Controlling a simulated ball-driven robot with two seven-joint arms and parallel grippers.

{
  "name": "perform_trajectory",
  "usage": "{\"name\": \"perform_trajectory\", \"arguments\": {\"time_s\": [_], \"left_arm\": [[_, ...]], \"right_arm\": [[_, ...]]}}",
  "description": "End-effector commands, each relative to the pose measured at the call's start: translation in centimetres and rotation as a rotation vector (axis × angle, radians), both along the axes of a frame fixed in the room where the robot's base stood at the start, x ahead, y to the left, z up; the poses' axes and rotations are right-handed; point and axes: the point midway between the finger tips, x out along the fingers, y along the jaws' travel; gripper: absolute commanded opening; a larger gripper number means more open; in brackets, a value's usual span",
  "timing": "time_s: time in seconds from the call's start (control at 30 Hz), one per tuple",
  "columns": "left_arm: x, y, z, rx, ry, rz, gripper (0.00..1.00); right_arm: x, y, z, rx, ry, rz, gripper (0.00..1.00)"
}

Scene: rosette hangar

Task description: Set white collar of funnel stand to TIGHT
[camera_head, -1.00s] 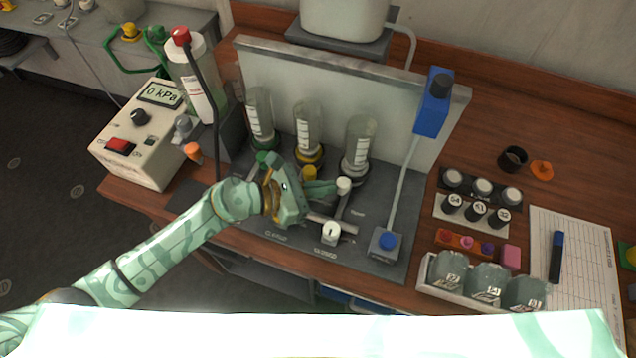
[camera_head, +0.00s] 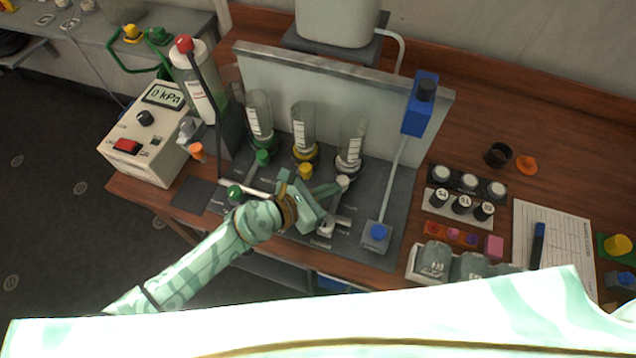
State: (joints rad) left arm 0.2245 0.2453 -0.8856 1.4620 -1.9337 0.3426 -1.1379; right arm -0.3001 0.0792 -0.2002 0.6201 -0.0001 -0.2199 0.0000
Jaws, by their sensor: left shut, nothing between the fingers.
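The funnel stand (camera_head: 388,200) is a dark base with a pale back panel and three clear funnels. The right funnel (camera_head: 352,140) has a white collar (camera_head: 347,166) at its foot, with a white knob (camera_head: 342,181) just in front. My left gripper (camera_head: 326,192) is shut and empty. Its fingers point right, with the tips close to the white knob; I cannot tell if they touch. The gripper hides part of the base. A lower white valve knob (camera_head: 326,228) stands in front, partly covered by the hand. Markings nearby are too small to read. My right gripper is not in view.
Green (camera_head: 262,157) and yellow (camera_head: 305,169) knobs stand left of the white one. A blue block on a rod (camera_head: 420,110) rises at the right. A pressure box (camera_head: 150,140) and a red-capped bottle (camera_head: 199,90) stand left. Bare wood lies at back right.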

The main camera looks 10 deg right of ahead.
Motion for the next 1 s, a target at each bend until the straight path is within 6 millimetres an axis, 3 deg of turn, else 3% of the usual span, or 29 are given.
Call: {"name": "perform_trajectory", "arguments": {"time_s": [0.4,1.0], "left_arm": [[-0.9,-2.2,0.1,0.001,-0.002,-0.011,0.00],[-1.0,-2.5,0.0,0.001,-0.001,-0.012,0.00]], "right_arm": [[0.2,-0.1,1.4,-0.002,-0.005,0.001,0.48],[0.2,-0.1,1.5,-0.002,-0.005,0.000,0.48]]}}
